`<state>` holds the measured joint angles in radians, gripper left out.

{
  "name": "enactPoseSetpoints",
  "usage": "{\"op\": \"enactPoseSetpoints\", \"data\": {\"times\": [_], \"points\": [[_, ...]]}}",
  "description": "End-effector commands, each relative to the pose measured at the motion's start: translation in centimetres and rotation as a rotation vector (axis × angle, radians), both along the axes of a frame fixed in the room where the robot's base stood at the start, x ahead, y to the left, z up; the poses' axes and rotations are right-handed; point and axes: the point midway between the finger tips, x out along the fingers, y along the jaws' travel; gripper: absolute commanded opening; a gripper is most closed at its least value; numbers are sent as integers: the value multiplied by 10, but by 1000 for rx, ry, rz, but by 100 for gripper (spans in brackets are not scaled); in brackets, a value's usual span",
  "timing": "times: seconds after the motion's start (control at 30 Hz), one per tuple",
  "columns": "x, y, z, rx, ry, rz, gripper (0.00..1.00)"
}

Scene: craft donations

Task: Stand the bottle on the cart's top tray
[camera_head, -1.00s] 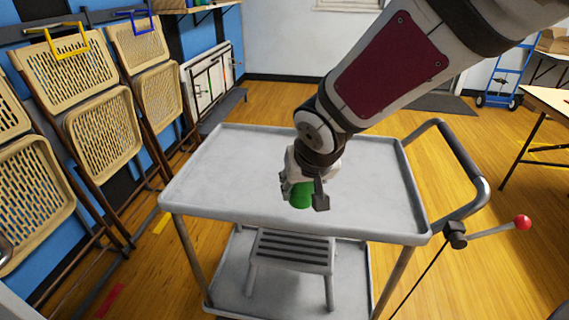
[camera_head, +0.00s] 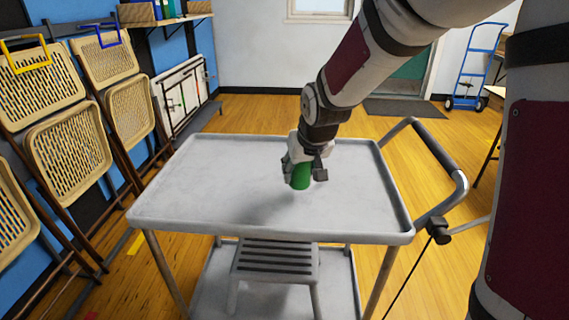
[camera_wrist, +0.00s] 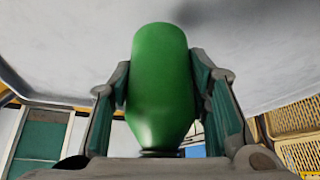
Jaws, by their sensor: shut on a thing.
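The green bottle (camera_head: 300,180) is between the fingers of my gripper (camera_head: 304,172), over the middle of the cart's grey top tray (camera_head: 195,205). In the head view it looks about upright, its upper part hidden by the gripper. In the wrist view the bottle (camera_wrist: 160,75) has a finger closed on each side, with its narrow neck toward the palm and its wide base toward the grey tray surface. A soft shadow lies on the tray near it. I cannot tell whether the base touches the tray.
The top tray is otherwise bare, with a low raised rim. The cart's push handle (camera_head: 440,160) rises at the right. A grey step stool (camera_head: 275,262) stands on the lower shelf. Folding chairs (camera_head: 65,155) line the left wall, and a blue hand truck (camera_head: 480,70) stands far right.

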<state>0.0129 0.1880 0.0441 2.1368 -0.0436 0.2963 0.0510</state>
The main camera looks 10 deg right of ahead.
Motion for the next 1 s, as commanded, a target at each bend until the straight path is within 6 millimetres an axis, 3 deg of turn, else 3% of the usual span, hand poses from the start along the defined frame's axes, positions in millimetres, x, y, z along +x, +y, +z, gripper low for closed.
{"op": "enactPoseSetpoints", "data": {"times": [0.33,0.53,0.97,1.0], "points": [[23,-16,-3,0,-1,-1,10],[21,-14,-35,-1,2,2,10],[21,-14,-41,0,-1,1,10],[21,-14,-41,0,0,1,53]]}}
